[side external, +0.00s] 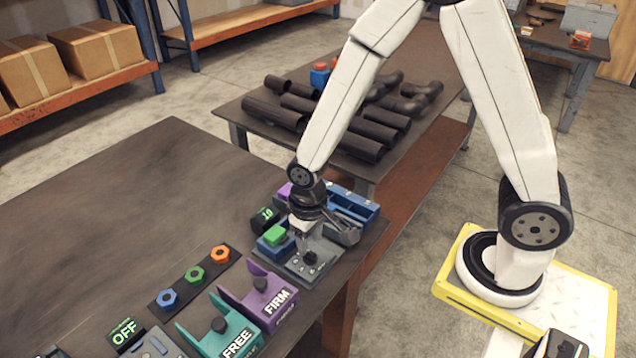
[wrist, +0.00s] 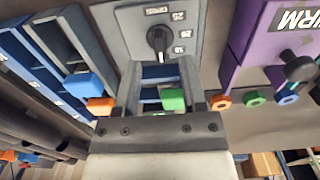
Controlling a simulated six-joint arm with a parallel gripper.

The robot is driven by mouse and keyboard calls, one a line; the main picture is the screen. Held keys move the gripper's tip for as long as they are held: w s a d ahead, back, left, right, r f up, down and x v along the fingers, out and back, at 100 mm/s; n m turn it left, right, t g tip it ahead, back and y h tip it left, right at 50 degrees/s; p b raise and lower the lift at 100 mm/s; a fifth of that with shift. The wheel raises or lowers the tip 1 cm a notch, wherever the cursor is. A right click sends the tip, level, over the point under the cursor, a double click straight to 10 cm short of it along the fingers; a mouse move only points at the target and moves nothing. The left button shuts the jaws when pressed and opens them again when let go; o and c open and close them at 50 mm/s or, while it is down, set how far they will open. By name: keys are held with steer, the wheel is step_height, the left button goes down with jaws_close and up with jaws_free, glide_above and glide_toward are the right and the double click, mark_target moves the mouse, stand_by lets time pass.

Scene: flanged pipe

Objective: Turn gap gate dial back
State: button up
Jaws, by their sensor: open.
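The dial (wrist: 158,42) is a black knob on a light grey panel (wrist: 130,25), with small printed labels around it that I cannot read surely. In the side view the dial (side external: 310,258) sits at the front of the dark grey panel near the table's right edge. My gripper (wrist: 161,80) is open, its two fingers apart and empty; in the wrist view the dial lies just beyond the fingertips, between their lines. In the side view my gripper (side external: 318,232) is low over the panel, apart from the dial as far as I can tell. A small display (side external: 266,214) beside the panel seems to read 10.
A green block (side external: 275,234) on a blue base stands close beside my gripper. A purple FIRM fixture (side external: 262,290) and a teal FREE fixture (side external: 220,325) stand to the left. Blue trays (side external: 355,203) lie behind. The table's left part is clear.

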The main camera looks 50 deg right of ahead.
mark_target(310, 251)
steer(key=shift+f, duration=1.65)
jaws_close()
